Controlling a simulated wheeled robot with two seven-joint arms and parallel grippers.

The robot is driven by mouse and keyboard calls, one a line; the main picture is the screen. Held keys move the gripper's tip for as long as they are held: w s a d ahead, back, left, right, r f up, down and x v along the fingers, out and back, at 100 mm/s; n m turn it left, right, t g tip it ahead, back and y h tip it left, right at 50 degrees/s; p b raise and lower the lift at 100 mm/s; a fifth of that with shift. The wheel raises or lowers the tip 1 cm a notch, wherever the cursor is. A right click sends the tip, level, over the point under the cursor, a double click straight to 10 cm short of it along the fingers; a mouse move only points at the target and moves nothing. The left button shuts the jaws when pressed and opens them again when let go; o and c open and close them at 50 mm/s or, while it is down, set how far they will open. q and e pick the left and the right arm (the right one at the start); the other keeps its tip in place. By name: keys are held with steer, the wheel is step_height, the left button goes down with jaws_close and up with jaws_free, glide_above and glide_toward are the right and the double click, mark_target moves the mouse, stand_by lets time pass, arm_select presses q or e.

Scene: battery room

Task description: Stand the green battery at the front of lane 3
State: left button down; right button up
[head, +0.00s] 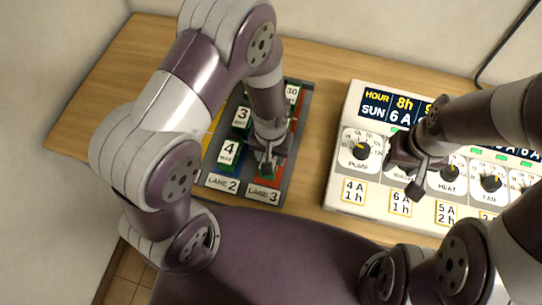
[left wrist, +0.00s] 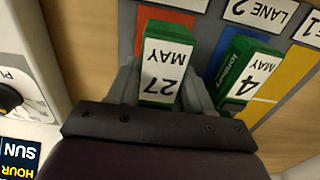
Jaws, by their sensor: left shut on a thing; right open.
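The green battery, labelled "27 MAY" (left wrist: 165,72), stands between the fingers of my left gripper (left wrist: 168,88) in the left wrist view. In the head view my left gripper (head: 267,160) is over the front part of the red lane 3, just behind the "LANE 3" label (head: 262,194), and mostly hides the battery. The battery looks upright; whether its base touches the lane floor I cannot tell. My right gripper (head: 415,188) is open and empty in front of the control panel's dials.
Lane 2, blue, holds green batteries marked "4 MAY" (head: 229,153) and "3 MAY" (head: 241,118). Another battery marked "30" (head: 292,92) stands at the back of lane 3. The white control panel (head: 345,180) is to the right, with bare wooden table (head: 318,115) between.

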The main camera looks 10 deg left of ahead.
arm_select(q)
step_height(320, 180, down, 2)
steer(key=shift+w+f, duration=0.1)
steer(key=shift+f, duration=0.1)
steer(key=shift+d, duration=0.1)
steer(key=shift+f, duration=0.15)
steer(key=shift+c, duration=2.3)
jaws_free()
